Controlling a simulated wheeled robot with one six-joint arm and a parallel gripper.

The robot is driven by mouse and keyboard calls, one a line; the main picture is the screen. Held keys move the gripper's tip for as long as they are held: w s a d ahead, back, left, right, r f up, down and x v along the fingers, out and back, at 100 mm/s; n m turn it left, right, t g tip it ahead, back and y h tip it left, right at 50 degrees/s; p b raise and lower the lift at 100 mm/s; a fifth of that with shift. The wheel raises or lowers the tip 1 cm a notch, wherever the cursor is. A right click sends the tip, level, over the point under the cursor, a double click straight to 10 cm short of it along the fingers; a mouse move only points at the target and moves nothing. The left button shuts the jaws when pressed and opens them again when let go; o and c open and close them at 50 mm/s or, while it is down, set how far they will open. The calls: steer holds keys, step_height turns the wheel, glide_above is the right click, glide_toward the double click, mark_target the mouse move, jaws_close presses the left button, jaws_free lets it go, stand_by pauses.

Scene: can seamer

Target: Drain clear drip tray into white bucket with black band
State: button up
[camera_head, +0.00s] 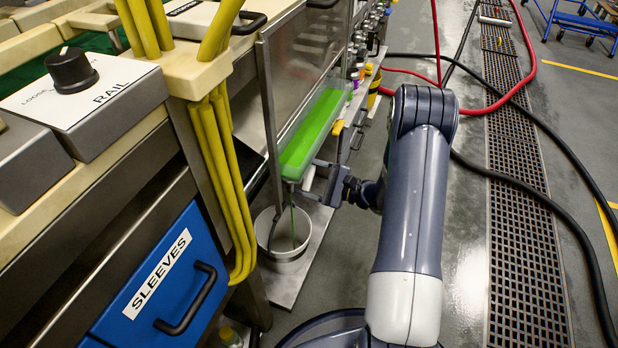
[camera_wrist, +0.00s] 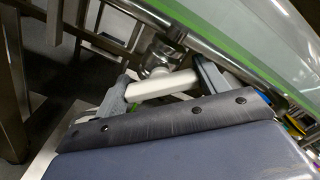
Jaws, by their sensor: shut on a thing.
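The clear drip tray (camera_head: 313,133) holds bright green liquid and sits under the machine's side panel. Its edge also shows at the upper right of the wrist view (camera_wrist: 262,72). A thin green stream (camera_head: 292,215) runs from the tray's near end down into the white bucket (camera_head: 272,256) on the floor plate below. I cannot make out the bucket's black band clearly. My gripper (camera_head: 318,184) is beside the tray's near end. In the wrist view its fingers (camera_wrist: 165,88) are shut on a white valve handle (camera_wrist: 160,84) at a metal fitting under the tray.
A blue SLEEVES drawer (camera_head: 165,275) and yellow hoses (camera_head: 222,180) are at the left. Red (camera_head: 530,70) and black hoses (camera_head: 560,150) cross the floor at the right, by a drain grate (camera_head: 515,190). Grey floor (camera_head: 465,240) lies between my arm and the grate.

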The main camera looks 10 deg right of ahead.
steer(key=o, duration=1)
steer(key=shift+r+p, duration=0.15)
steer(key=shift+p, duration=0.25)
